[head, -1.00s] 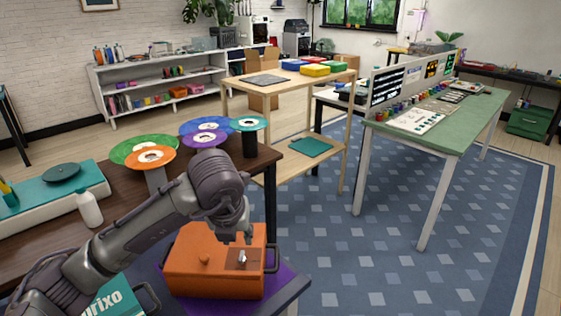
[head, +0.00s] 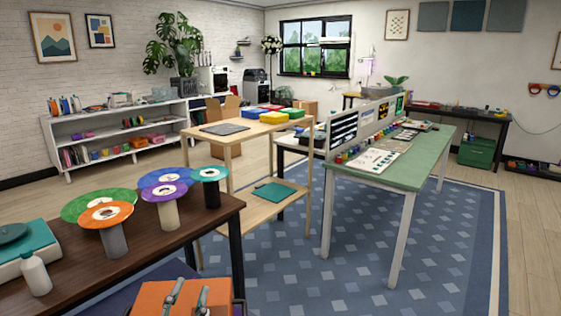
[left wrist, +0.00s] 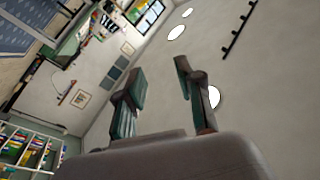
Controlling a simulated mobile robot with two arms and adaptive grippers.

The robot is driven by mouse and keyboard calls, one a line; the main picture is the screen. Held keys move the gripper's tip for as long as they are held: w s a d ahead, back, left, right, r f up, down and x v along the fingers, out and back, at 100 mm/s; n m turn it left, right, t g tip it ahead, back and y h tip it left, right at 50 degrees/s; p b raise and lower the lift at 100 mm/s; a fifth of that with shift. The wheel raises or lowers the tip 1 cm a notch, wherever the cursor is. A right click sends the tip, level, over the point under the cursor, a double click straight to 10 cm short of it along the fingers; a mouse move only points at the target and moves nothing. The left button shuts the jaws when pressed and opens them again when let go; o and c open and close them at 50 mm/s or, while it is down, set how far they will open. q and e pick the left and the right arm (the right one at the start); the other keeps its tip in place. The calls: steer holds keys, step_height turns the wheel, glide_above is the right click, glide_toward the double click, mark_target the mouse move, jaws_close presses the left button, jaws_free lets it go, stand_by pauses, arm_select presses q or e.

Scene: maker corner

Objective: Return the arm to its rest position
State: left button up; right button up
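My left gripper (head: 191,288) shows at the bottom edge of the head view, in front of the orange box. Only its two fingers show there, pointing up and apart. In the left wrist view, the two fingers (left wrist: 157,70) stand apart with nothing between them, and the tilted wall and ceiling lie beyond. The rest of the left arm is below the head view. My right gripper is in neither view.
The orange box (head: 150,297) is cut off by the bottom edge. Left is a dark brown table (head: 130,248) with spools, including an orange-topped one (head: 106,215), and a white bottle (head: 35,274). A wooden shelf cart (head: 228,135) and a green-topped table (head: 415,165) stand beyond, on blue carpet.

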arm_select(q)
steer(key=s+a+f+n+g+y, duration=0.1)
steer(key=s+a+f+n+g, duration=0.2)
steer(key=f, duration=0.5)
steer(key=s+a+f+n+g+y, duration=0.1)
steer(key=s+a+f+g, duration=0.1)
steer(key=s+f+g, duration=0.5)
steer(key=s+d+f+g+h, duration=0.1)
steer(key=s+f+g, duration=0.5)
steer(key=s+f, duration=0.65)
steer(key=s+f+g+p, duration=0.2)
steer(key=s+f+p, duration=0.1)
steer(key=f, duration=2)
steer(key=s+a+f+p, duration=0.2)
steer(key=s+a+f, duration=0.1)
steer(key=s+f, duration=0.9)
steer(key=s, duration=0.4)
steer(key=shift+s+f+m+g, duration=0.15)
steer(key=shift+f+m+g, duration=0.25)
